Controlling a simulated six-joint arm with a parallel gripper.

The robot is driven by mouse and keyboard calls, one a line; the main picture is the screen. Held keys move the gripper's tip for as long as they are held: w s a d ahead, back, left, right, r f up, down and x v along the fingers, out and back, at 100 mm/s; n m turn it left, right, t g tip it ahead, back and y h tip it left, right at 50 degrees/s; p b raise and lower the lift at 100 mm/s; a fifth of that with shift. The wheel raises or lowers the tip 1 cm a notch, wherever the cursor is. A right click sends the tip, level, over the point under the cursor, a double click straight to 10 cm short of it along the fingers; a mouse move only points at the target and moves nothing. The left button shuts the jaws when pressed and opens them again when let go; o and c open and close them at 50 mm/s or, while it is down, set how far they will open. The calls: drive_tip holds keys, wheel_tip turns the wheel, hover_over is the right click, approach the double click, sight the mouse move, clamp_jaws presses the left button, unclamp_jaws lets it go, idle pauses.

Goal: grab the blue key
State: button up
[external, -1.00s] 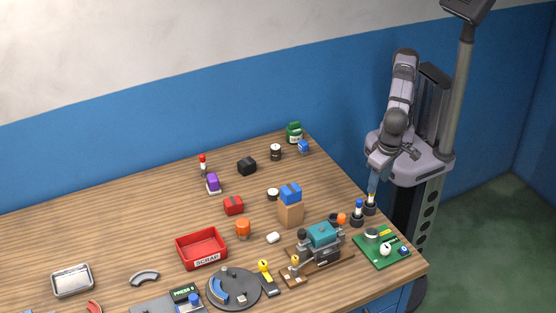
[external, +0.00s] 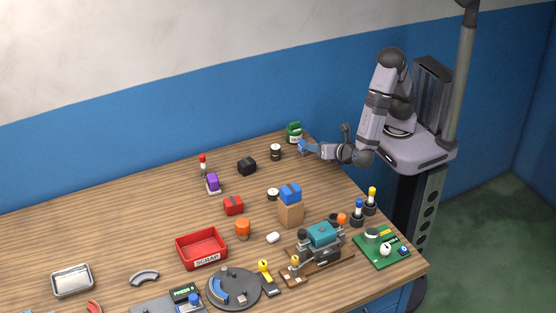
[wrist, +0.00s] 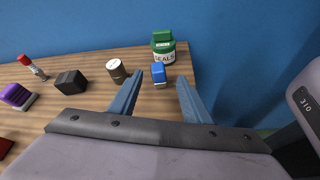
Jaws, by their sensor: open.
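No thing with a clear key shape shows. A small blue block-like piece (wrist: 158,73) with a white mark stands near the table's far right corner, in front of the green-lidded jar; it also shows in the external view (external: 302,146). A blue-topped peg (external: 358,207) stands upright in a dark round holder near the right edge. I cannot tell which of these is the blue key. My gripper (wrist: 160,81) is open and empty, reaching in low from the right. In the wrist view its two fingers flank the blue piece, which lies just beyond or between the tips.
The green-lidded "SEALS" jar (wrist: 163,50) stands close behind the blue piece. A small dark-banded can (wrist: 117,71) and a black block (wrist: 71,81) are to the left. The table's right edge is near.

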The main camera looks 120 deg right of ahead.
drive_tip(key=n, duration=0.2)
drive_tip(key=d+n, duration=0.1)
drive_tip(key=shift+f+n, duration=0.35)
drive_tip(key=shift+n, duration=0.05)
drive_tip(key=shift+w+p+x, duration=0.1)
drive_tip(key=shift+p+x, duration=0.25)
drive_tip(key=shift+x, duration=1.5)
drive_tip(key=shift+w+p+x, duration=0.15)
drive_tip(key=shift+p+x, duration=0.15)
drive_tip(key=shift+x, duration=1.55)
drive_tip(key=shift+r, duration=0.15)
clamp_jaws()
